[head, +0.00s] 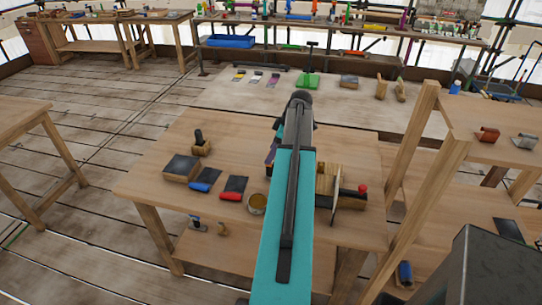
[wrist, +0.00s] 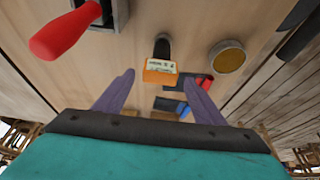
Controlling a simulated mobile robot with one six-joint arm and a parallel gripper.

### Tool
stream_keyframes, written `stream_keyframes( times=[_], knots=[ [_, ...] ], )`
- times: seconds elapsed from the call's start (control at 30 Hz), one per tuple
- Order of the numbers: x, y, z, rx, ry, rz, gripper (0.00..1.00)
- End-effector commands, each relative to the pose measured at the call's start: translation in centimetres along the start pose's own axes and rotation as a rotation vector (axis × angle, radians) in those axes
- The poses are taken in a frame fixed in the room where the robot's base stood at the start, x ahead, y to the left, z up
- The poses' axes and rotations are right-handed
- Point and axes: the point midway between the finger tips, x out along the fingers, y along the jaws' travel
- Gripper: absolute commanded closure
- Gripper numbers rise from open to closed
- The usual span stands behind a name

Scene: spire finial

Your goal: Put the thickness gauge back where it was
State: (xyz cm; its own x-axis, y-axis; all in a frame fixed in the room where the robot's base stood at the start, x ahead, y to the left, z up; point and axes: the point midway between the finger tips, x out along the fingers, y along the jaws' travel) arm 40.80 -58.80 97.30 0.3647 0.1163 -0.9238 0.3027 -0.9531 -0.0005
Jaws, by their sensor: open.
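A small orange block with a pale printed label and a black cylindrical end, likely the thickness gauge (wrist: 160,69), shows in the wrist view. It appears between and just ahead of the fingertips, with a gap on both sides. My gripper (wrist: 167,77) is open and empty, with two purple fingers spread over the workbench (wrist: 120,60). In the head view my teal arm reaches over the workbench (head: 150,190) and hides the orange block; only part of the purple gripper (head: 270,152) shows beside it.
A tin (head: 257,204), a red-handled tool (head: 232,190) and a blue-handled tool (head: 206,180) lie left of my arm. A fixture with a red knob (head: 362,188) stands right. A shelf post (head: 412,140) rises beyond.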

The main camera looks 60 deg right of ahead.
Motion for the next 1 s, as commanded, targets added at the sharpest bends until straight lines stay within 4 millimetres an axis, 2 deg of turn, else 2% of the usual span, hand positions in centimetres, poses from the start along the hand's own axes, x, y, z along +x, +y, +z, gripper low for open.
stream_keyframes(
  times=[0.7,1.0],
  knots=[
    [-7.9,0.1,0.0,0.000,0.000,0.002,0.36],
    [-9.2,0.0,0.0,0.000,0.000,0.001,0.36]
  ],
)
